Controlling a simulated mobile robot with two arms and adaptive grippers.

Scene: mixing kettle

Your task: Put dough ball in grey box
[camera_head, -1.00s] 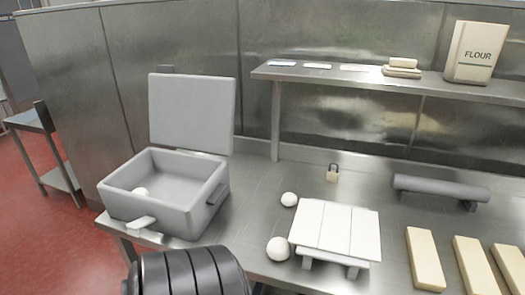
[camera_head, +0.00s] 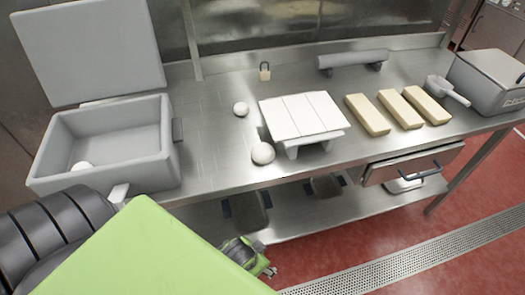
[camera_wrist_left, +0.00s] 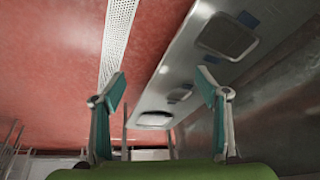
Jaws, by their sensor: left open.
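The grey box (camera_head: 150,150) stands open at the left of the steel table in the head view, its lid (camera_head: 90,50) tilted up behind it. One white dough ball (camera_head: 82,167) lies inside. A second dough ball (camera_head: 241,109) and a third dough ball (camera_head: 262,153) lie on the table between the box and a white slatted stand. My left gripper (camera_head: 262,262) is in front of and below the table edge, partly hidden by my green arm link. In the left wrist view this gripper (camera_wrist_left: 162,90) is open and empty. My right gripper is not in view.
The white slatted stand (camera_head: 303,116) sits right of the balls. Several yellow blocks (camera_head: 368,114), a grey roller (camera_head: 352,61), a padlock (camera_head: 265,71), a scoop (camera_head: 445,90) and a closed grey container (camera_head: 492,80) are also on the table. A lower shelf (camera_head: 290,215) runs beneath.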

